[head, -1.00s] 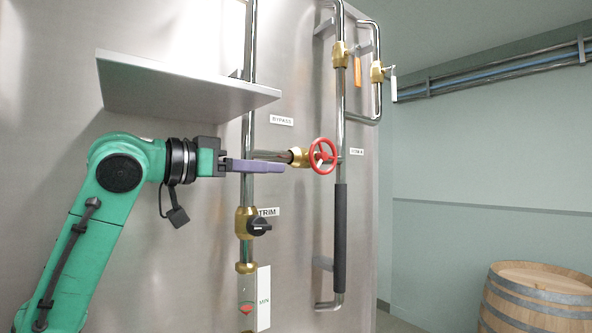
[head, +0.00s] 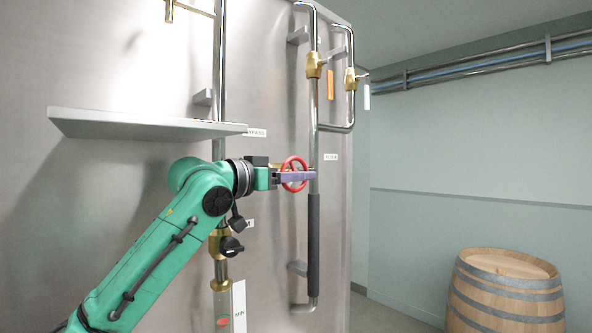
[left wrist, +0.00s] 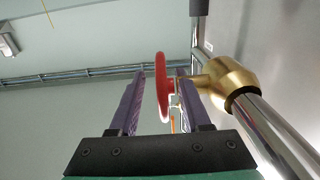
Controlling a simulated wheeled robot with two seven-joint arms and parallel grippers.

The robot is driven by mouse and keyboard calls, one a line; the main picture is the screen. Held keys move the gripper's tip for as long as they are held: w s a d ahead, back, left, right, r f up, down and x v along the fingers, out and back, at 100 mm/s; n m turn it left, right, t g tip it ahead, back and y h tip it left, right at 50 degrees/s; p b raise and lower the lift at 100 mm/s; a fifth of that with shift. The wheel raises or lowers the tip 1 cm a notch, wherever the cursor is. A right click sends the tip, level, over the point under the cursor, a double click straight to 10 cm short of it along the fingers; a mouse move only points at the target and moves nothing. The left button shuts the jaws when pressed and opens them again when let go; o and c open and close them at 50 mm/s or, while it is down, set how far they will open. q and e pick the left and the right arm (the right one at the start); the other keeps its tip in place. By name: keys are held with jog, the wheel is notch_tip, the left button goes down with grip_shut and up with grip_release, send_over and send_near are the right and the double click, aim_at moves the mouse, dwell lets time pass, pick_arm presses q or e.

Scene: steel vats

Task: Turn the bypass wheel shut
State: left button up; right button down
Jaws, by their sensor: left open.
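The bypass wheel is a red handwheel (head: 288,164) on a brass valve, on a pipe in front of the steel vat. My left gripper (head: 300,176) is at the wheel, and its arm hides part of the valve and pipe. In the left wrist view the wheel shows edge-on as a red rim (left wrist: 162,88) between the two purple fingers of the left gripper (left wrist: 160,100). The fingers are open, with a clear gap on the left and the rim nearer the right finger. The brass valve body (left wrist: 232,82) is to the right. My right gripper is not in view.
A grey shelf (head: 140,125) juts out above my left arm. A black trim knob (head: 231,246) sits below the gripper. A vertical pipe with a dark sleeve (head: 313,235) stands just right of the wheel. A wooden barrel (head: 505,290) stands at the lower right.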

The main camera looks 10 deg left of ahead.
pick_arm(q)
jog(key=shift+a, duration=0.15)
grip_shut()
jog(key=shift+y, duration=0.3)
jog(key=shift+g, duration=0.6)
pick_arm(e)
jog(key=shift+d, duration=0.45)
pick_arm(q)
grip_release()
jog(key=shift+f, duration=0.1)
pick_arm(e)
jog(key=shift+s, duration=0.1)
